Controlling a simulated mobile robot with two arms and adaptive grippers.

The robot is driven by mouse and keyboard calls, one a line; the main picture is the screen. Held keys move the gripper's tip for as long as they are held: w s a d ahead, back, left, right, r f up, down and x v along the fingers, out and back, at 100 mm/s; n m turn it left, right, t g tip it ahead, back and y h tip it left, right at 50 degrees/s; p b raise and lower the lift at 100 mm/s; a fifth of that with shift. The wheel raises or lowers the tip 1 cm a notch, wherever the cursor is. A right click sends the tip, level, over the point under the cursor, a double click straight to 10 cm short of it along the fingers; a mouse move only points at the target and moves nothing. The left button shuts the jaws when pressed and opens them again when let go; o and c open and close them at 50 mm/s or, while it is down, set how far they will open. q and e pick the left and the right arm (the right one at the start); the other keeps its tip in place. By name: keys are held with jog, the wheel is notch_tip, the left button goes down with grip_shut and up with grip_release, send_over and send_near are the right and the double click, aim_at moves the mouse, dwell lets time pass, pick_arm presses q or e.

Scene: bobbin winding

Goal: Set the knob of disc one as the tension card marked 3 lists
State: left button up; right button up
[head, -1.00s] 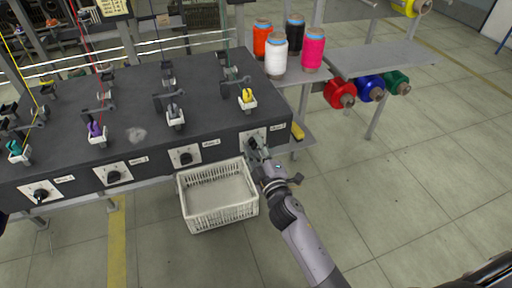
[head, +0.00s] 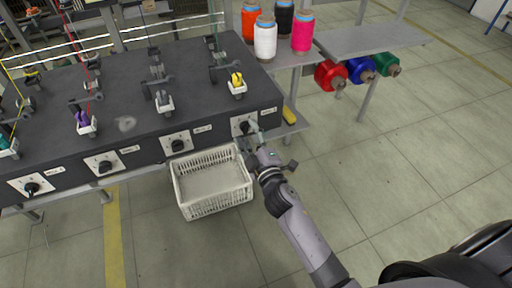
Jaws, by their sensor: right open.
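The dark winding bench has a front panel (head: 140,168) with several black knobs on white plates. From left they are a first knob (head: 31,188), a second knob (head: 105,167), a third knob (head: 178,146) and a rightmost knob (head: 245,128). Small labels beside them are too small to read, so I cannot tell which is disc one. My right gripper (head: 252,136) is open at the rightmost knob, its fingers partly over that plate; I cannot tell whether they touch the knob. I cannot make out a tension card. My left gripper is not in view.
A white basket (head: 213,208) stands below the panel, left of my right arm. Thread cones, including a white one (head: 265,38), stand on a side table behind right. Red (head: 329,75), blue and green spools hang beneath a grey shelf. The floor right of my arm is clear.

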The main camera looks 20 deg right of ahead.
jog(key=s, duration=1.1)
jog(key=shift+d, duration=0.15)
jog(key=shift+w, duration=0.1)
jog(key=s+a+f+m+g+p, duration=0.15)
jog(key=s+f+g, duration=0.3)
jog(key=f, duration=1.05)
jog(key=s+f+m+g+p, duration=0.1)
jog(key=s+f+m+g, duration=0.4)
jog(key=f, duration=1)
jog(key=s+d+f+m+g, duration=0.1)
jog(key=s+f, duration=0.4)
jog(key=s, duration=0.5)
jog(key=s+d+f+m+g+p, duration=0.1)
jog(key=s+d+f+g, duration=0.3)
jog(key=s, duration=0.5)
jog(key=s+d+f+m+g+p, duration=0.1)
jog(key=s+d+f+g, duration=0.1)
jog(key=s+f, duration=0.6)
jog(key=s+d, duration=0.1)
jog(key=s, duration=0.1)
jog(key=shift+s+f+h, duration=0.2)
jog(key=shift+s+h, duration=0.1)
jog(key=shift+s, duration=0.05)
jog(key=shift+a+m+g, duration=0.1)
jog(key=shift+m+g, duration=0.15)
